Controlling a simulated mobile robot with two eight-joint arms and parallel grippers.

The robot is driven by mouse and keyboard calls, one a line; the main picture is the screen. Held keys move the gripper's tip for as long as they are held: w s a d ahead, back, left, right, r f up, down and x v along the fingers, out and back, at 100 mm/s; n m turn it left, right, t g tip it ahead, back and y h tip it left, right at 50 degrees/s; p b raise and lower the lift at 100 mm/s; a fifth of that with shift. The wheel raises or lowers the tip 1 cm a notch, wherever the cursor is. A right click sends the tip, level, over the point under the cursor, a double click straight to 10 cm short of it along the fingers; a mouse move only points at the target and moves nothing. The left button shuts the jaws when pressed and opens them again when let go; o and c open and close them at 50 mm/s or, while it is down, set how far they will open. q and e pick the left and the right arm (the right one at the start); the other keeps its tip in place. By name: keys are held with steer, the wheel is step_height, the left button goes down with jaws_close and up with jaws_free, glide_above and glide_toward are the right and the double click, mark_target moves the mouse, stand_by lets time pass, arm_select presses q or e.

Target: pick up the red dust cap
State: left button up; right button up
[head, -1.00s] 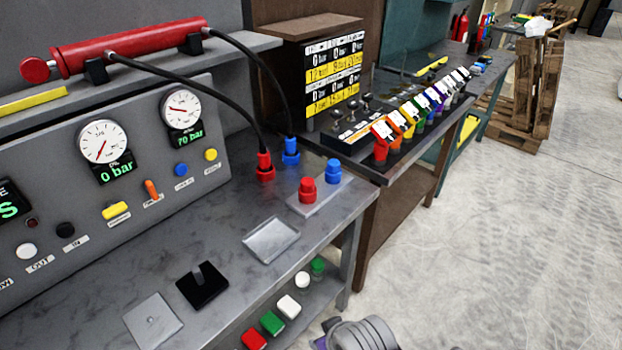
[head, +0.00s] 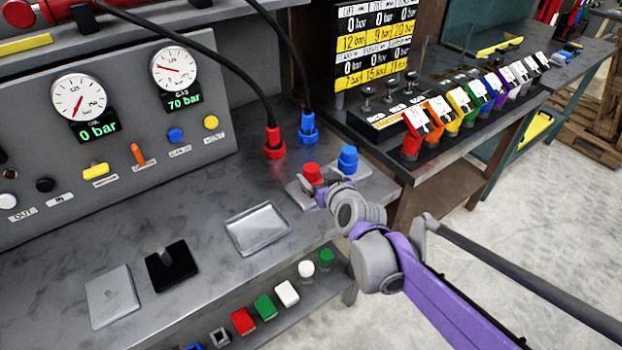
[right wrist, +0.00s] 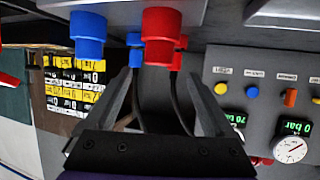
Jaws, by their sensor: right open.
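The red dust cap (head: 312,172) stands on a small grey plate (head: 369,190) at the bench's right end, to the left of a blue cap (head: 347,160). My right gripper (head: 321,192) is close in front of the red cap, its fingers partly hidden by its own wrist. In the right wrist view, the gripper (right wrist: 162,84) is open, with a finger on either side of the gap. The red cap (right wrist: 160,28) shows just beyond the fingertips, in line with the gap; the blue cap (right wrist: 88,38) is to its left. Nothing is held. My left gripper is not visible.
Red (head: 273,146) and blue (head: 308,130) hose couplings stand on the bench behind the caps. A black holder (head: 172,268) and grey pad (head: 112,296) lie farther left. Colored blocks sit on the shelf below.

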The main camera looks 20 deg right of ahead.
mark_target(311, 169)
steer(key=x, duration=0.4)
steer(key=shift+d, duration=0.1)
steer(key=shift+w+f, duration=0.2)
steer(key=shift+w, duration=0.15)
steer(key=x, duration=0.5)
steer(key=shift+s+f, duration=0.1)
steer(key=shift+f, duration=0.25)
jaws_close()
